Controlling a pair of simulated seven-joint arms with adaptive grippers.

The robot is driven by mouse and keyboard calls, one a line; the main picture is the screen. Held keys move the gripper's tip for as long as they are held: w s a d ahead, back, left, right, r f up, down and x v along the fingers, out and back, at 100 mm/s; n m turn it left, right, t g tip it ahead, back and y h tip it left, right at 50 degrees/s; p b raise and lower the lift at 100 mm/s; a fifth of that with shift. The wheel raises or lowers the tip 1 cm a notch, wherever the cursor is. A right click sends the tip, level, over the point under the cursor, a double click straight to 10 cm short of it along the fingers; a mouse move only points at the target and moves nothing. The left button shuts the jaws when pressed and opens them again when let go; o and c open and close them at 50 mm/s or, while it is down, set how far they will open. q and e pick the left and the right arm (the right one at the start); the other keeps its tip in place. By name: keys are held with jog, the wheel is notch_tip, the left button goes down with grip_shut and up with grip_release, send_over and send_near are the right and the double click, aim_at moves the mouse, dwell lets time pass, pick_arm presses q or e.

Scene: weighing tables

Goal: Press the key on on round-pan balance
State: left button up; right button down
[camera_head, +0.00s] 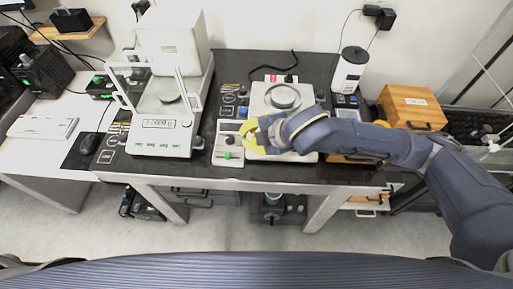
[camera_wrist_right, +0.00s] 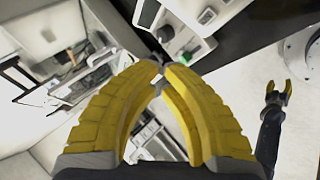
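The round-pan balance (camera_head: 257,100) is a white box with a round metal pan (camera_head: 283,96) on top, near the middle of the dark table. My right forearm and wrist cover its front part, so its keys cannot be made out. My right gripper (camera_head: 246,131) has yellow fingers and points left, over the balance's front left edge. In the right wrist view its fingertips (camera_wrist_right: 156,65) meet with nothing seen between them. My left gripper (camera_wrist_right: 279,92) shows small at the right of that view, its fingers apart and empty; it is outside the head view.
A white panel (camera_head: 227,155) with a display and black and green knobs lies left of the fingertips. An analytical balance (camera_head: 158,135) with a glass shield stands further left. A wooden box (camera_head: 408,105) and a white cylindrical device (camera_head: 350,72) stand to the right.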

jog(key=shift+w+d+f, duration=0.1)
jog(key=shift+w+f, duration=0.25)
jog(key=shift+f, duration=0.8)
jog(key=shift+w+a+f, duration=0.1)
jog(key=shift+w+f, duration=0.25)
jog(key=shift+f, duration=0.8)
jog(key=shift+w+d+f, duration=0.1)
jog(key=shift+w+f, duration=0.25)
jog(key=shift+f, duration=0.8)
jog(key=shift+w+f, duration=0.25)
jog(key=shift+f, duration=0.55)
jog(key=shift+r, duration=0.15)
jog(key=shift+s+r, duration=0.25)
jog(key=shift+r, duration=0.4)
jog(key=shift+s+r, duration=0.25)
jog(key=shift+r, duration=0.55)
jog(key=shift+s+r, duration=0.2)
jog(key=shift+r, duration=0.6)
jog(key=shift+s+r, duration=0.25)
jog(key=shift+r, duration=0.55)
